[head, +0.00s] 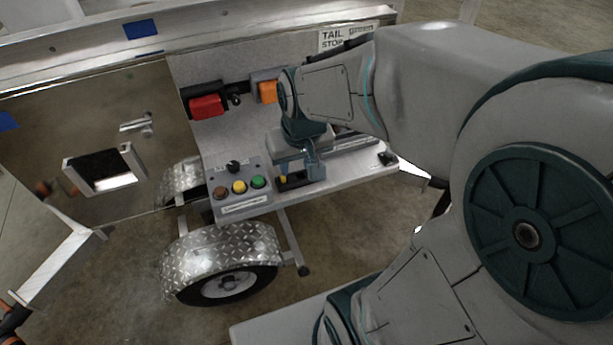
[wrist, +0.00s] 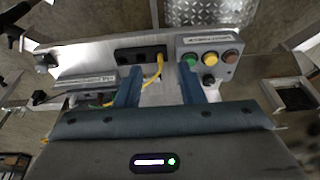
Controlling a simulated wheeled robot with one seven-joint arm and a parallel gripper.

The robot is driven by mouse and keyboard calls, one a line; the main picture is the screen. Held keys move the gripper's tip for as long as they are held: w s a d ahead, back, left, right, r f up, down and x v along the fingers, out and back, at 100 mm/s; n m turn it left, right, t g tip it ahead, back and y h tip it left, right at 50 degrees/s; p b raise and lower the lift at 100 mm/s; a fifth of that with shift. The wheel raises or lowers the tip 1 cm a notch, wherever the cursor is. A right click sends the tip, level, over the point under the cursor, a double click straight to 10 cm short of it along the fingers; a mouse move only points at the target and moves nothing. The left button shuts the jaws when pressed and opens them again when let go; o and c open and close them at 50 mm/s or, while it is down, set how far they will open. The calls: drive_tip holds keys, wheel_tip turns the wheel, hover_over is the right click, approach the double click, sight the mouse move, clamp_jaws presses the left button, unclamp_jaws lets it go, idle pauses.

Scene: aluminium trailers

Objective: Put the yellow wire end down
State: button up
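The yellow wire (wrist: 159,68) shows in the wrist view between my two fingers. Its upper end meets a black block with several recesses (wrist: 138,54); whether it is seated in it I cannot tell. The wire curves down behind my gripper body, and more of it shows at the left. My gripper (wrist: 161,80) has its blue fingers spread wide apart, with a gap between each finger and the wire. In the head view my gripper (head: 297,178) is low over the trailer's shelf, and a small yellow bit (head: 283,179) shows beside a finger.
A button box (head: 239,188) with brown, yellow and green buttons stands close beside my gripper. Red (head: 207,106) and orange (head: 267,92) blocks are on the panel behind. A metal fender and wheel (head: 222,262) are below the shelf. A panel with a handle (head: 135,125) is at left.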

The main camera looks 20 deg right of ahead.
drive_tip(key=s+r, duration=0.2)
drive_tip(key=s, duration=0.5)
drive_tip(key=shift+s, duration=0.3)
